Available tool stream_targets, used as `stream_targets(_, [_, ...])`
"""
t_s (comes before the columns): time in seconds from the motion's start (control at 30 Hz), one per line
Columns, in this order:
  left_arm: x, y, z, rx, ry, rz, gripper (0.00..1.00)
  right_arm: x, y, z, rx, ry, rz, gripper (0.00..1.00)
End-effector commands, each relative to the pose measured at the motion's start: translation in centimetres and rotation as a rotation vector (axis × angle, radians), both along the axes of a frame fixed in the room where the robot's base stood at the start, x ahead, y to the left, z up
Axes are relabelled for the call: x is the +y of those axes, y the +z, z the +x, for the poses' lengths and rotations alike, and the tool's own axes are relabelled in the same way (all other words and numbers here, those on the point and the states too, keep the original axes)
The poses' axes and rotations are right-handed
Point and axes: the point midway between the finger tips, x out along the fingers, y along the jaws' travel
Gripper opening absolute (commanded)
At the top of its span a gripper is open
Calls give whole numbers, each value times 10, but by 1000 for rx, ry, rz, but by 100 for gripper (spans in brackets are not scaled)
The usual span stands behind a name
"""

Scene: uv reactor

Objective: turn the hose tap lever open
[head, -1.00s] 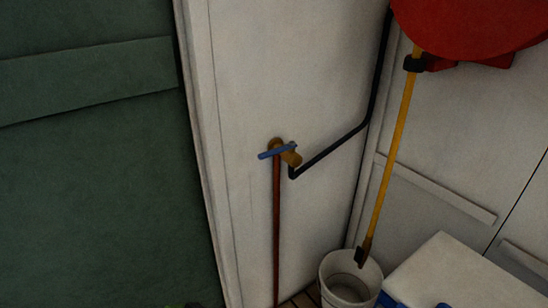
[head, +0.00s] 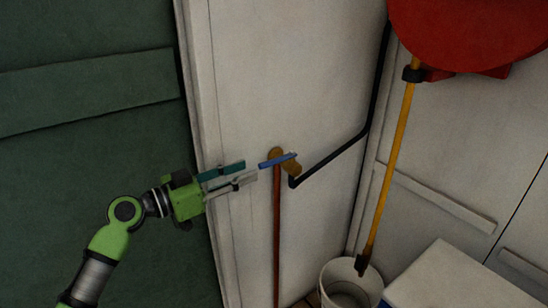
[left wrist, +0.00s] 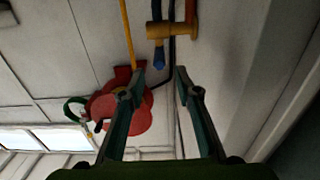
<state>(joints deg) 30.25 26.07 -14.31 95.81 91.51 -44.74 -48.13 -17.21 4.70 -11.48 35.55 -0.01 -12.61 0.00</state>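The hose tap (head: 292,166) is brass and sits on the white wall at the top of a copper pipe (head: 277,230). Its blue lever (head: 277,160) lies across it, sloping slightly up to the right. In the left wrist view the brass tap (left wrist: 172,31) and blue lever (left wrist: 158,56) show at the top, beyond the fingers. My left gripper (head: 249,170) is open and empty, just left of the lever's left end, with its fingers pointing at it. Its fingers (left wrist: 160,78) also show apart in the left wrist view. I see no contact with the lever. My right gripper is not in view.
A dark hose (head: 340,150) runs from the tap up the corner. A yellow pole (head: 392,160) stands over a white bucket (head: 332,272). A red round reel (head: 470,30) hangs upper right. A white box (head: 450,280) is lower right. A green panel (head: 90,190) fills the left.

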Motion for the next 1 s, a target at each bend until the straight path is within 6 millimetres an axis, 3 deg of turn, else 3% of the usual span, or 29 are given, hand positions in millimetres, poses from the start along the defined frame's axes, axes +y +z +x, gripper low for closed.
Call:
stream_targets(0.2, [-40,4,28,0,-2,-3,31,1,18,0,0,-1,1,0])
stream_targets(0.4, [-66,2,47,2,-1,-1,31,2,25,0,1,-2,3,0])
stream_targets(0.87, [-78,0,56,0,-1,2,31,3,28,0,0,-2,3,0])
stream_targets(0.9, [-78,0,56,1,-1,2,28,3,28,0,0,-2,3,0])
stream_targets(1.0, [-78,0,56,1,-1,1,2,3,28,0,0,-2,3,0])
